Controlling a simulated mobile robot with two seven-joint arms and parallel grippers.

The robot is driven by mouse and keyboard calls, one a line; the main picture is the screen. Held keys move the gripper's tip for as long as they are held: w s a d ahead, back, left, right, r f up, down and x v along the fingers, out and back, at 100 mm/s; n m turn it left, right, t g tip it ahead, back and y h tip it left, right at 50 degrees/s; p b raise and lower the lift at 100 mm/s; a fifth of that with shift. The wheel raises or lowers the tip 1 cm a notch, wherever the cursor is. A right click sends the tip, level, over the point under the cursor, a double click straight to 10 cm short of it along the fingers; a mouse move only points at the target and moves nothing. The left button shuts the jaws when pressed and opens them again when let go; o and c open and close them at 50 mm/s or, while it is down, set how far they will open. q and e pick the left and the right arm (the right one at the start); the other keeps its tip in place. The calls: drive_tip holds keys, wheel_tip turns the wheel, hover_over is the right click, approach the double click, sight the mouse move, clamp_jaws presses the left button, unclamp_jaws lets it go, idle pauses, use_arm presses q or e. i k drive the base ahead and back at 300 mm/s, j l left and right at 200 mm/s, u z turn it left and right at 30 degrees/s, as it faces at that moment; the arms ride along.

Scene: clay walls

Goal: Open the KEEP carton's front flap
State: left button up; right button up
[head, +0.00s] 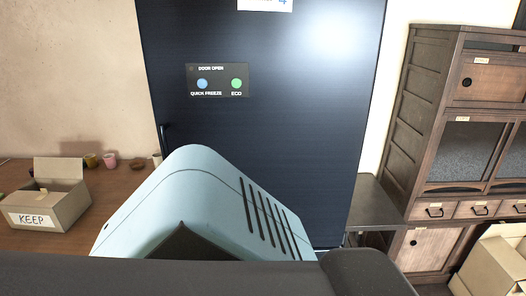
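The KEEP carton (70,210) is a tan cardboard box at the far left, on a brown wooden surface. A white label reading KEEP (33,220) is on its front. One flap (58,168) stands up at its back. Its top looks at least partly open, with a small yellowish spot near the inside. I cannot tell clearly how the front flap lies. Neither of my grippers is in view.
Small cups (109,161) and a brown bowl (138,164) stand on the wooden surface (112,196) right of the carton. A dark door panel (270,130) with two buttons fills the middle. A wooden cabinet (420,110) and another carton (494,268) are at right.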

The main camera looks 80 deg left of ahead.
sight(44, 198)
drive_tip(key=u, duration=4.25)
drive_tip(key=j, duration=0.7)
drive_tip(key=i+j, duration=0.25)
drive_tip(key=j, duration=0.2)
drive_tip(key=i+j, duration=0.3)
drive_tip(key=j, duration=0.15)
drive_tip(key=i, duration=1.45)
